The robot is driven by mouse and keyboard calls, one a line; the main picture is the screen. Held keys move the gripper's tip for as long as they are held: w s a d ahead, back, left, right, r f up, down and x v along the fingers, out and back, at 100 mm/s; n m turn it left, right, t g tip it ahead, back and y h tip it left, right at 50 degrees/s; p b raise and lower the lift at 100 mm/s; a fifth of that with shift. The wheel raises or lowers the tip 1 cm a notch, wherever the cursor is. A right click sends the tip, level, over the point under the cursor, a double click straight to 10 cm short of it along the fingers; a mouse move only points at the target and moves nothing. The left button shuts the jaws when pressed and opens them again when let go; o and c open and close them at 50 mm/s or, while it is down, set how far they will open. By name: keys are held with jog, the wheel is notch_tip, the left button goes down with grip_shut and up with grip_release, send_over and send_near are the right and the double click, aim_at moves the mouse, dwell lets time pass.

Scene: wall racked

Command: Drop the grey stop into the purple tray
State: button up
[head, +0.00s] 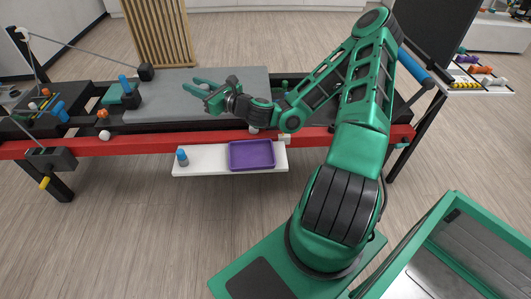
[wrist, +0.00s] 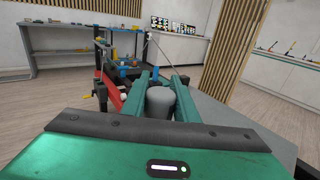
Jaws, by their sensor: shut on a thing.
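The purple tray (head: 252,155) is empty and sits on a white shelf (head: 208,160) in front of the red rail, in the head view. My gripper (head: 203,90) is above the grey bench surface, up and to the left of the tray. In the wrist view its green fingers (wrist: 160,92) are shut on the grey stop (wrist: 161,102), a grey cylinder. In the head view the stop is hard to make out between the fingers. The tray does not show in the wrist view.
A small blue-topped piece (head: 182,157) stands on the white shelf left of the tray. The red rail (head: 65,145) runs along the bench front. A blue-topped clamp (head: 127,92) and an orange knob (head: 103,114) are left of my gripper. Space above the tray looks clear.

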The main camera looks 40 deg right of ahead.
jog(key=shift+d, duration=0.95)
jog(key=d+f, duration=0.5)
jog(key=f, duration=0.4)
jog(key=s+d+f+h, duration=0.1)
jog(key=d+f, duration=0.4)
jog(key=f, duration=0.5)
jog(key=s+d+f+m, duration=0.1)
jog(key=d+f, duration=0.4)
jog(key=f, duration=0.5)
jog(key=shift+s+d, duration=0.15)
jog(key=shift+d, duration=0.05)
jog(key=o, duration=1.1)
jog(key=shift+o, duration=0.2)
